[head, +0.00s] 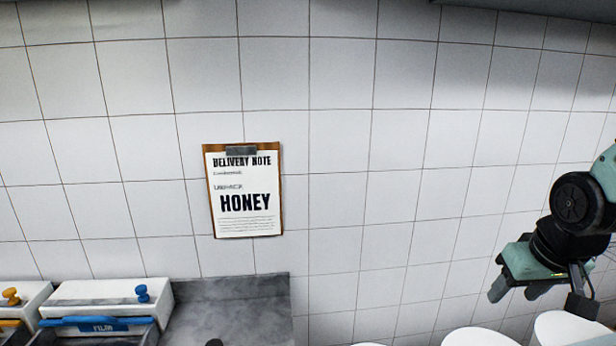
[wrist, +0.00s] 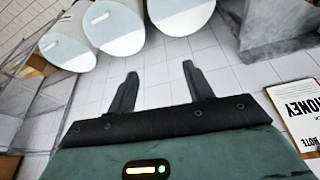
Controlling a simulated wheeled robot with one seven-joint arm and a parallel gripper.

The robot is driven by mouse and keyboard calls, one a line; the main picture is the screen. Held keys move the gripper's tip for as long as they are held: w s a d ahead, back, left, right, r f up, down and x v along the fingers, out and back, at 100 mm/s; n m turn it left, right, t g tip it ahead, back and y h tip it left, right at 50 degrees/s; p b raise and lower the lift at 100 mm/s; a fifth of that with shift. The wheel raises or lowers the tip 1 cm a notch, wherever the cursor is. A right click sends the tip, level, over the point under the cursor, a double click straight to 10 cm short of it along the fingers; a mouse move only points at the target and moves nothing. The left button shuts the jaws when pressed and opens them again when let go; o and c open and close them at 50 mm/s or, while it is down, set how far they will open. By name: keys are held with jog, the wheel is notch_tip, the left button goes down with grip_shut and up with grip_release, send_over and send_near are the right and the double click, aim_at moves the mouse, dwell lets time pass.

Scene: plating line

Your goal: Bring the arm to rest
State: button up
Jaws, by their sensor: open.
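My gripper (head: 514,292) is at the right side of the head view, on my teal and black arm, in front of the tiled wall. In the wrist view my gripper (wrist: 160,80) has its two dark fingers wide apart with nothing between them. It is open and empty. The fingers touch nothing that I can see.
A clipboard (head: 245,190) with a delivery note reading HONEY hangs on the wall. White lidded bins (head: 105,297) with blue and orange knobs stand beside a grey counter (head: 230,300) at lower left. White rounded objects (head: 475,337) lie below my gripper.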

jog(key=s+a+f+n+g+y+b, duration=0.1)
jog(key=s+a+f+n+g+b, duration=0.3)
jog(key=s+a+f+b, duration=1.3)
jog(key=a+f+n+b, duration=0.3)
jog(key=f+n+b, duration=0.1)
jog(key=shift+s+f, duration=0.2)
jog(key=shift+s, duration=0.15)
jog(key=shift+c, duration=0.2)
